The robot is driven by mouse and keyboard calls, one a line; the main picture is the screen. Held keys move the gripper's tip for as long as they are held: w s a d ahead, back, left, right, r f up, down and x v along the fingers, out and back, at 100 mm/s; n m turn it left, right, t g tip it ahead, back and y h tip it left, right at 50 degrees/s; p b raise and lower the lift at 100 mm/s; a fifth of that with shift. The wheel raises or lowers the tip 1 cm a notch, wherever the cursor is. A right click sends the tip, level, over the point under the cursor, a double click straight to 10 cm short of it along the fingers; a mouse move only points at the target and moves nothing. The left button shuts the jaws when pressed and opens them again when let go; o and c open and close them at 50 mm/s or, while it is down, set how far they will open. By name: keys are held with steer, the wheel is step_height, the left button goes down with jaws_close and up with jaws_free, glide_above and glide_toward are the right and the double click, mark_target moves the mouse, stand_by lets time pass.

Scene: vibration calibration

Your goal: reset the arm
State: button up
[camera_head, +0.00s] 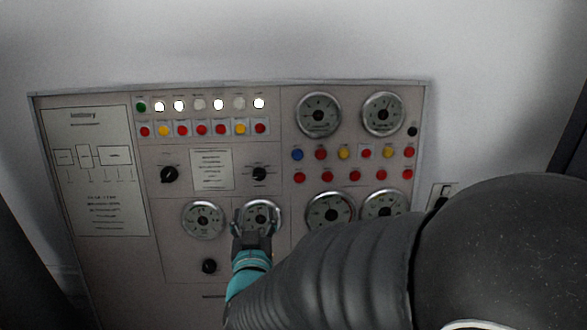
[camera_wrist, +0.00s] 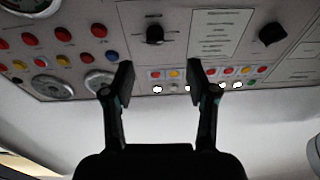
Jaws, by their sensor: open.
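My gripper (camera_head: 254,220) is in front of the control panel (camera_head: 225,267), over the lower middle gauge (camera_head: 262,209) in the head view and partly covering it. In the wrist view my gripper (camera_wrist: 158,82) shows two dark fingers standing apart with nothing between them. Beyond the fingers are a black rotary knob (camera_wrist: 155,34) and a row of red and yellow buttons. The same kind of knob (camera_head: 259,174) shows above my gripper in the head view. I cannot tell how far the fingertips are from the panel.
The panel carries several gauges, such as the top left one (camera_head: 318,115), lit white lamps (camera_head: 218,104), coloured buttons and a printed diagram plate (camera_head: 98,180). Bare wall (camera_head: 250,40) lies above.

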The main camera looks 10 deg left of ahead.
steer(key=s+a+f+n+g+y, duration=0.1)
steer(key=s+a+f+g, duration=0.15)
steer(key=f, duration=0.25)
steer(key=s+a+f+n+g+y, duration=0.1)
steer(key=s+a+f+n+g, duration=0.15)
steer(key=f+g, duration=0.2)
steer(key=s+d+g+p, duration=0.2)
steer(key=s+d+g, duration=0.3)
steer(key=s+d+r+m+h+p, duration=0.2)
steer(key=d+r, duration=0.4)
steer(key=d, duration=0.5)
steer(key=s+d+r+m+h+p, duration=0.2)
steer(key=d+r, duration=0.5)
steer(key=d, duration=0.4)
steer(key=s+d+r+m+h+p, duration=0.2)
steer(key=d+r, duration=0.4)
steer(key=d, duration=0.6)
steer(key=s+p, duration=0.1)
steer(key=p, duration=0.1)
steer(key=shift+s+r+h+p, duration=0.35)
steer(key=shift+s+r+h, duration=0.05)
